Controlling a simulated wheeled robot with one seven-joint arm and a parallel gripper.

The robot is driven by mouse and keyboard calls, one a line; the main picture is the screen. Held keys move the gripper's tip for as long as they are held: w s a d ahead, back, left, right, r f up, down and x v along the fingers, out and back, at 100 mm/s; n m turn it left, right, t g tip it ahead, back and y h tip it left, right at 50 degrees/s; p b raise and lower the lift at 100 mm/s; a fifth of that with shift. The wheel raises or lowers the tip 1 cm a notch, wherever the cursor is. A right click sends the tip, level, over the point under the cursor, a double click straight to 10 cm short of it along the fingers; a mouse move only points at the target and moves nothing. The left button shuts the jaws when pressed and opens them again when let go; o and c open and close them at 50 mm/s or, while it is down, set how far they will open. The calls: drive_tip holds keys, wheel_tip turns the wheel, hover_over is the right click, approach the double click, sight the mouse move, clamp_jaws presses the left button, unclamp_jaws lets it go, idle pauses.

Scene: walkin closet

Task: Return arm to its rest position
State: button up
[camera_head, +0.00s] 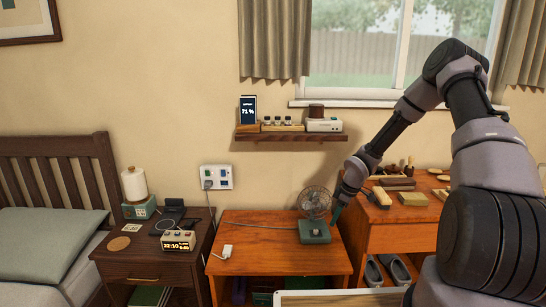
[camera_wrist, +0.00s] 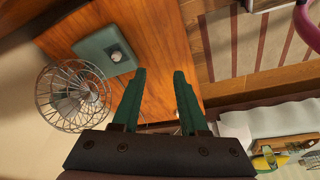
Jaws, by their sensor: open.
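My gripper (camera_head: 336,212) is at the end of my arm, which reaches in from the right, bent high at the elbow. In the head view it points down beside the right side of a small desk fan (camera_head: 315,203). In the wrist view its two green fingers (camera_wrist: 159,95) are apart with nothing between them, over the wooden tabletop. The fan, with a wire cage and a green base, also shows in the wrist view (camera_wrist: 70,97), left of the fingers and apart from them.
A dresser (camera_head: 400,238) with brushes and boxes stands right, under my arm. A wall shelf (camera_head: 290,136) hangs above. A nightstand (camera_head: 150,268) with a clock and lamp stands left, beside a bed.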

drive_tip(key=s+d+r+m+t+h, duration=0.1)
drive_tip(key=s+d+r+m+h, duration=0.2)
drive_tip(key=r, duration=1.2)
drive_tip(key=s+d+r+m+t+h, duration=0.1)
drive_tip(key=s+d+r+m, duration=0.3)
drive_tip(key=r, duration=1.1)
drive_tip(key=s+a+r+m+t+y, duration=0.1)
drive_tip(key=s+a+r+m, duration=0.1)
drive_tip(key=s+r, duration=0.3)
drive_tip(key=s+a+r+m+t+y, duration=0.1)
drive_tip(key=s+r+m, duration=0.3)
drive_tip(key=s, duration=0.7)
drive_tip(key=s+a+r+m+t+y, duration=0.1)
drive_tip(key=s+r+m, duration=0.3)
drive_tip(key=s+r, duration=0.4)
drive_tip(key=shift+a, duration=0.85)
drive_tip(key=shift+t, duration=0.3)
